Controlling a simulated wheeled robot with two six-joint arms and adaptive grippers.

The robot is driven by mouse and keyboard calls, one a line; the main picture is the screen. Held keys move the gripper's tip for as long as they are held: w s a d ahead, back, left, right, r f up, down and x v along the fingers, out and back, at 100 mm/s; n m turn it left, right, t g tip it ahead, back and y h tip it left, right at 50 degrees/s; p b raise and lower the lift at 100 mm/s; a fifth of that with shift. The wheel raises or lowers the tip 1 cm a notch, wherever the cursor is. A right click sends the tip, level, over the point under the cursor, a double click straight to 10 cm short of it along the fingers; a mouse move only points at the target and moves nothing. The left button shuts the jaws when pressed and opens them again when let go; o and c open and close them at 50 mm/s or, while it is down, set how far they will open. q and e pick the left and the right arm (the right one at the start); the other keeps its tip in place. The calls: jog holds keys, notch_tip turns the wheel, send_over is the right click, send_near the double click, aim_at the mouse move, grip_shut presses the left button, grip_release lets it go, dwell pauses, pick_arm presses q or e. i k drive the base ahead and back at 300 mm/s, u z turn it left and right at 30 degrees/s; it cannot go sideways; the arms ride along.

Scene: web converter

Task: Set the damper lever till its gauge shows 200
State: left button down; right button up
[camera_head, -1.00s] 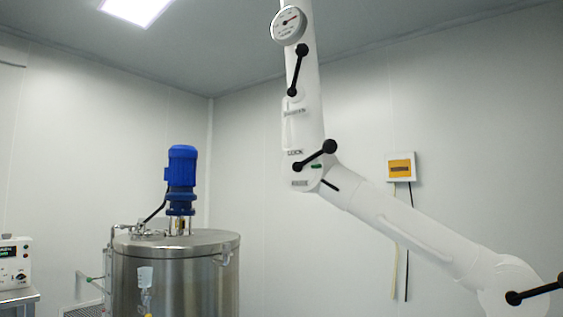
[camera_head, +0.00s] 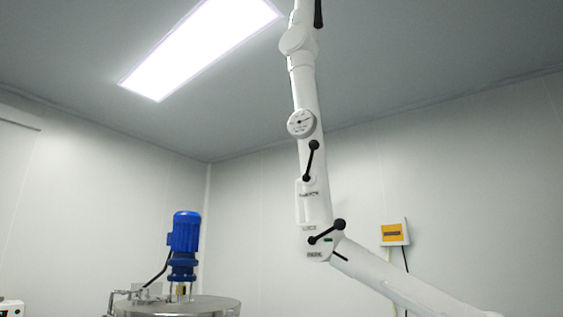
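A round white gauge (camera_head: 301,123) sits on the upright white duct arm, right of the middle. Its needle and figures are too small to read. Just below it is a black lever (camera_head: 311,160) with a ball at its upper end, tilted slightly right of upright. A label below this lever is too blurred to read. A second black lever (camera_head: 327,231) with a ball end sits lower, at the elbow joint, slanting up to the right. Neither of my grippers is in view.
The white duct arm (camera_head: 312,95) hangs from above and bends down right at the elbow. A steel tank (camera_head: 190,306) with a blue motor (camera_head: 185,232) stands lower left. A yellow-fronted wall box (camera_head: 393,233) is at right. A ceiling light (camera_head: 200,48) is above.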

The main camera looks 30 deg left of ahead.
aim_at(314, 144)
jog(key=k, duration=0.75)
jog(key=u, duration=0.55)
jog(key=i, duration=1.4)
jog(key=z, duration=0.75)
